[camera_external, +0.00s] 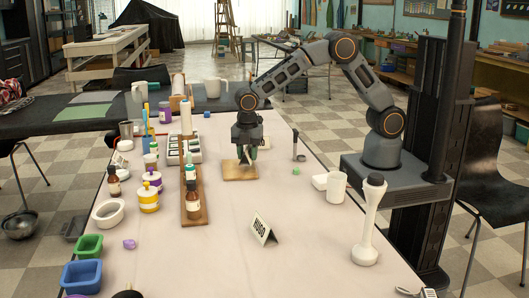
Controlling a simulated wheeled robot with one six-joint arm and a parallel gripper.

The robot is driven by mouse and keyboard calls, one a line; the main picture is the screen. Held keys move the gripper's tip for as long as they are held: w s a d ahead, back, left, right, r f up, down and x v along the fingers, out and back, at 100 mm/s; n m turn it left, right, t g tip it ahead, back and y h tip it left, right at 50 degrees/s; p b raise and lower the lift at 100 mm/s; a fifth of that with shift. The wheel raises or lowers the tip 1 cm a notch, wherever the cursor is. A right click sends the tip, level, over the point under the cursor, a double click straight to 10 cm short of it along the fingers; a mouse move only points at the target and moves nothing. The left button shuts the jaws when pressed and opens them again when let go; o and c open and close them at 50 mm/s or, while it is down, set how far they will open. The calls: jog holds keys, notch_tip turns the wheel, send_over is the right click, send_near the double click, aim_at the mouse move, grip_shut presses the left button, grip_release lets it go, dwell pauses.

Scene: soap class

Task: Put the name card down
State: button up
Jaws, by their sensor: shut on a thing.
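My gripper (247,157) points down just above a small wooden board (240,172) in the middle of the table. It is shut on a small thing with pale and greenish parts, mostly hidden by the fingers. I cannot tell whether this is a name card, or whether it touches the board. Another small white card-like thing (119,158) is at the table's left edge.
A long wooden rack (194,216) with bottles stands left of the board, beside yellow-white jars (148,197). Green (88,247) and blue (82,276) tubs are front left. A mug (336,186) and tall white stand (367,225) are at right. The table's centre front is mostly clear.

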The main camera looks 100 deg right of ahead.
aim_at(248, 146)
jog(key=shift+f, duration=1.1)
jog(key=shift+f, duration=0.1)
jog(key=o, duration=0.9)
notch_tip(248, 146, up, 11)
jog(key=shift+f+p, duration=0.1)
jog(key=shift+p, duration=0.45)
jog(key=shift+s+r, duration=0.2)
jog(key=shift+r, duration=0.5)
jog(key=s+m+t, duration=0.1)
jog(key=s+m, duration=0.3)
jog(key=s, duration=0.4)
jog(key=s+r+m+t, duration=0.1)
jog(key=s+m, duration=0.4)
jog(key=s, duration=0.3)
jog(key=s+a+m+t, duration=0.1)
jog(key=s+m, duration=0.3)
jog(key=s, duration=0.4)
jog(key=shift+s+r+m, duration=0.1)
jog(key=shift+r+m, duration=0.3)
jog(key=shift+r, duration=0.15)
